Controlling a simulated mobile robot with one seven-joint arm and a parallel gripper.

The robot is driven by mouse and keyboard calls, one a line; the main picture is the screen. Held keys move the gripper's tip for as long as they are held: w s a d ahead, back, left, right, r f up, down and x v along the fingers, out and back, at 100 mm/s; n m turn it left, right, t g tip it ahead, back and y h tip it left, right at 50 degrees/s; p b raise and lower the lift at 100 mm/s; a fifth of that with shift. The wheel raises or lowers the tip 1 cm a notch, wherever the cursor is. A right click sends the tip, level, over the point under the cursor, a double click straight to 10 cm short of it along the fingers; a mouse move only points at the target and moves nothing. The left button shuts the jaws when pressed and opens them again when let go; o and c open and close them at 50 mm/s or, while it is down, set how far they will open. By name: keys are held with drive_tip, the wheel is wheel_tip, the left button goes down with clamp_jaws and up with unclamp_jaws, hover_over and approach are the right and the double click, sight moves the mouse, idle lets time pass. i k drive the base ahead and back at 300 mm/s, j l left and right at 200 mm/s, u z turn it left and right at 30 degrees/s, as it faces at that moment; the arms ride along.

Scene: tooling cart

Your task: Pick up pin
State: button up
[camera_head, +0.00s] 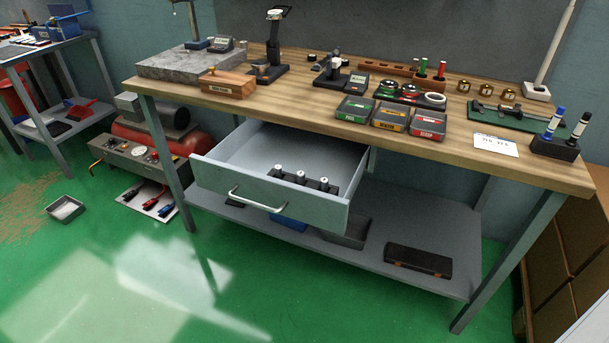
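Several small parts could be the pin, and I cannot tell which one is meant. A black holder (303,184) with three short light-topped pieces (300,175) sits in the open grey drawer (270,188) under the workbench. A green-topped upright piece (422,67) and a red-topped one (440,70) stand at the wooden block on the bench top. My gripper is not in this view.
The wooden bench top (290,112) carries a granite plate (190,63), small green, yellow and red boxes (389,119), brass weights (464,86) and a marker holder (555,146). The drawer juts out over a lower shelf (380,244). Green floor in front is clear.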

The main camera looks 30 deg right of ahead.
sight(299, 175)
drive_tip(key=l+u, duration=0.1)
drive_tip(key=l, duration=0.95)
drive_tip(key=i+l, duration=0.2)
drive_tip(key=l, duration=0.15)
drive_tip(key=i+l, duration=0.15)
drive_tip(key=l, duration=0.2)
drive_tip(key=i, duration=0.2)
